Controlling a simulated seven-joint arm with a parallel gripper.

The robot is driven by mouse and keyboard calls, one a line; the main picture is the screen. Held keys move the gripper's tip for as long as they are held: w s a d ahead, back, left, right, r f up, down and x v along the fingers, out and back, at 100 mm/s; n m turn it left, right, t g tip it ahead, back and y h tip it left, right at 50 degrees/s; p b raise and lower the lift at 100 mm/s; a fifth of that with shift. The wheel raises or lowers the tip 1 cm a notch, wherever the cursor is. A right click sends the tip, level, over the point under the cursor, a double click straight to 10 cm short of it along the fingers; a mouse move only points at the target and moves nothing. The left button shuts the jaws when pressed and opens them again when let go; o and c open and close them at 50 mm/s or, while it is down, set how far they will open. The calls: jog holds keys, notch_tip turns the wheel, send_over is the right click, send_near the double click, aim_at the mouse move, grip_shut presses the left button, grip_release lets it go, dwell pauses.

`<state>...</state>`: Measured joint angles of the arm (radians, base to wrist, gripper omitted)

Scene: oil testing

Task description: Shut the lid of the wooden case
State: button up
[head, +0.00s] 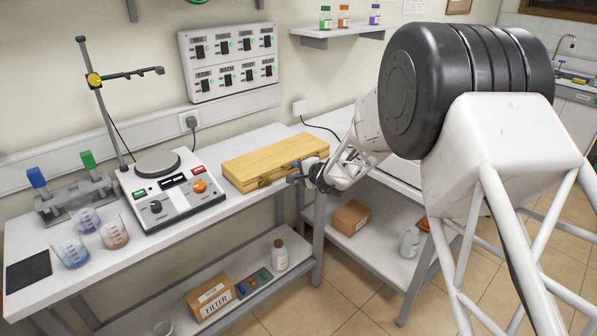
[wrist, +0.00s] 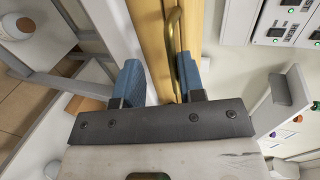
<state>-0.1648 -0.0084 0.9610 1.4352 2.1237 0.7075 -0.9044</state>
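The wooden case (head: 272,156) lies on the white bench, right of the stirrer. Its lid looks down flat or nearly so; I cannot tell if a narrow gap is left along the front. My gripper (head: 293,177) is at the right part of the case's front edge, and my wrist hides that end. In the wrist view my gripper (wrist: 160,82) has its two blue fingers apart with nothing held between them. The wooden case (wrist: 152,45) shows just beyond the fingers, with a brass handle (wrist: 176,50) near the right finger. Whether a finger touches the case is unclear.
A stirrer (head: 172,190) with a stand is left of the case, with several beakers (head: 113,233) farther left. A switch panel (head: 228,62) is on the wall behind. A lower shelf (head: 255,290) holds a filter box and a bottle.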

jog(key=v, duration=0.7)
jog(key=shift+s+d, duration=0.25)
jog(key=shift+s, duration=0.05)
dwell(0.3)
jog(key=shift+r, duration=0.1)
jog(key=shift+r, duration=0.1)
